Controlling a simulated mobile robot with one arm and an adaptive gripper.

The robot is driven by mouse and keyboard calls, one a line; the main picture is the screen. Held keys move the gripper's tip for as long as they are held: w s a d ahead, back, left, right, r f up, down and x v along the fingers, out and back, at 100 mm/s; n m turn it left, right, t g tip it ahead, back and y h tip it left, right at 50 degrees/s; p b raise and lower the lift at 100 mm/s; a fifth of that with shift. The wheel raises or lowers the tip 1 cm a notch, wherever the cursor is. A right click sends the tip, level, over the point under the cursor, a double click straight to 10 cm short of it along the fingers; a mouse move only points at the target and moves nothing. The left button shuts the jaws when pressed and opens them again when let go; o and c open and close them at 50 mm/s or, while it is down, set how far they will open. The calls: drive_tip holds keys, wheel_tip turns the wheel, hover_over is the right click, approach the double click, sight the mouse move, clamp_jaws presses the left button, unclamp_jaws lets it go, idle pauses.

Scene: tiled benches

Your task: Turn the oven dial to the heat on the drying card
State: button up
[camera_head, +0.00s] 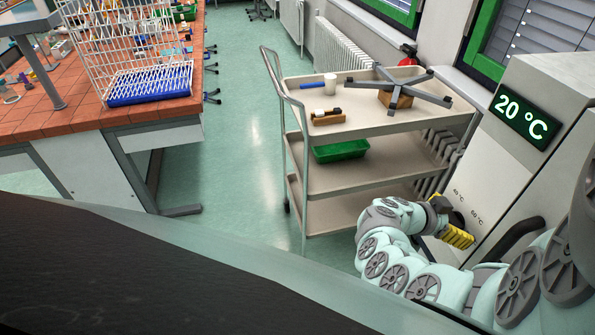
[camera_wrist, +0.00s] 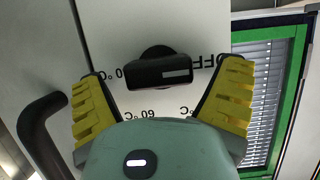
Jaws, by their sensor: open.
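The oven (camera_head: 540,85) stands at the right in the head view; its display (camera_head: 526,116) reads 20 °C. In the wrist view the black oven dial (camera_wrist: 150,72) has a white mark on its right end, towards the OFF label. A 60 °C label shows below the dial, and another, partly hidden label lies at its left. My gripper (camera_wrist: 164,74) is open, with a yellow finger either side of the dial and gaps between. In the head view my gripper (camera_head: 450,222) is at the oven front and mostly hides the dial. I cannot make out a drying card.
A black handle (camera_wrist: 42,125) is left of my gripper in the wrist view. A tiled bench (camera_head: 50,118) is at left; the floor between is clear.

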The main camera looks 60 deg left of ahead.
drive_tip(key=c, duration=1.2)
drive_tip(key=m, duration=0.1)
drive_tip(key=y+b, duration=0.1)
drive_tip(key=m+b, duration=0.1)
drive_tip(key=shift+s+d+f+m+t, duration=0.1)
drive_tip(key=shift+d+f+m+t, duration=0.15)
drive_tip(key=shift+d+m+t, duration=0.05)
drive_tip(key=m+y+b, duration=0.1)
drive_tip(key=b, duration=0.1)
drive_tip(key=m+t+y+b, duration=0.1)
drive_tip(key=b, duration=0.1)
drive_tip(key=shift+f+m, duration=0.25)
drive_tip(key=shift+m, duration=0.05)
drive_tip(key=m+y+b, duration=0.1)
drive_tip(key=m+b, duration=0.1)
drive_tip(key=b, duration=0.2)
drive_tip(key=shift+s+t, duration=0.1)
drive_tip(key=shift+t, duration=0.3)
drive_tip(key=shift+r+m+y+b, duration=0.15)
drive_tip(key=shift+m+y+b, duration=0.25)
drive_tip(key=shift+b, duration=0.8)
drive_tip(key=shift+r+t, duration=0.1)
drive_tip(key=shift+t, duration=0.2)
